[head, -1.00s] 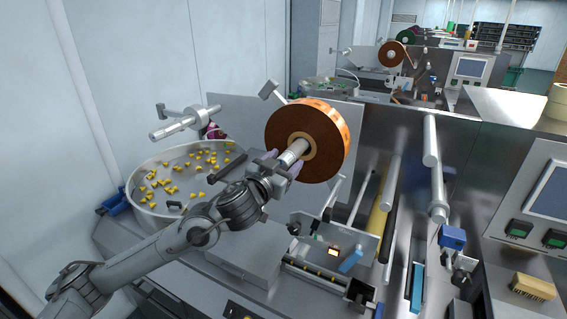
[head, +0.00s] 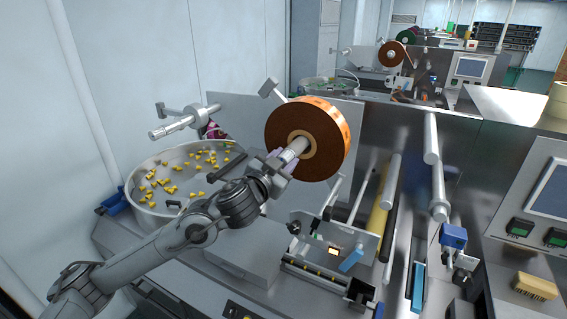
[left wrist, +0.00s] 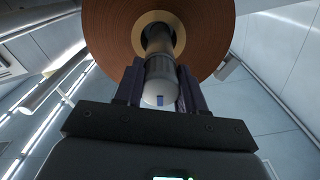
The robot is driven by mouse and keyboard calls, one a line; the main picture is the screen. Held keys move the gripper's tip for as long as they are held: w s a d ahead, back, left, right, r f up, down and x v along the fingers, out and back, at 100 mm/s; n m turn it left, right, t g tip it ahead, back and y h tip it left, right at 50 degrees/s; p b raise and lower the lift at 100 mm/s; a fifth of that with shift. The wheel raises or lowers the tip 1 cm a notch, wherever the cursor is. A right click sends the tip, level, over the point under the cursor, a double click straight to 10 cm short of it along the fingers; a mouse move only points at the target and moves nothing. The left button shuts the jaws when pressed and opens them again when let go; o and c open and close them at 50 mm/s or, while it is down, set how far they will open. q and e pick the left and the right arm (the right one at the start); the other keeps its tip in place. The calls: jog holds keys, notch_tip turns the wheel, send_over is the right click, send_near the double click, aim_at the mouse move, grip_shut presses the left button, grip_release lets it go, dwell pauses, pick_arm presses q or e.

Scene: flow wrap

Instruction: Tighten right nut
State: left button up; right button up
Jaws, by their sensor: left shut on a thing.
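A brown film reel (head: 284,137) with an orange rim sits on a metal spindle, the right one of two; its tan core and the shaft also show in the left wrist view (left wrist: 115,32). The right nut (left wrist: 160,80), a grey metal sleeve around the shaft end with a pale end face, stands in front of the core. My left gripper (head: 285,160) reaches it from the front left. Its dark fingers (left wrist: 158,85) lie on both sides of the nut and are shut on it. The nut is partly hidden by the gripper in the head view. My right gripper is out of view.
An empty left spindle (head: 182,123) points out above a round bowl (head: 140,205) of yellow pieces. A metal panel (head: 235,112) stands behind the reel. Rollers (head: 432,140) and a control panel (head: 545,190) are at the right.

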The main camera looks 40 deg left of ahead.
pick_arm(q)
jog(key=m+b, duration=0.1)
jog(key=m, duration=0.3)
jog(key=shift+f+m+b, duration=0.1)
jog(key=shift+m+b, duration=0.2)
jog(key=m+b, duration=0.1)
jog(key=m, duration=0.2)
jog(key=shift+m, duration=0.4)
jog(key=m+b, duration=0.1)
jog(key=m, duration=0.2)
jog(key=shift+b, duration=0.35)
jog(key=m+b, duration=0.1)
jog(key=m, duration=0.4)
jog(key=shift+b, duration=0.4)
jog(key=m+b, duration=0.1)
jog(key=m, duration=0.3)
jog(key=shift+m+b, duration=0.3)
jog(key=shift+b, duration=0.05)
jog(key=m+b, duration=0.1)
jog(key=m, duration=0.2)
jog(key=shift+m, duration=0.3)
jog(key=m+b, duration=0.1)
jog(key=m, duration=0.2)
jog(key=shift+m+b, duration=0.3)
jog(key=shift+b, duration=0.1)
jog(key=shift+m+b, duration=0.65)
jog(key=shift+m, duration=1.35)
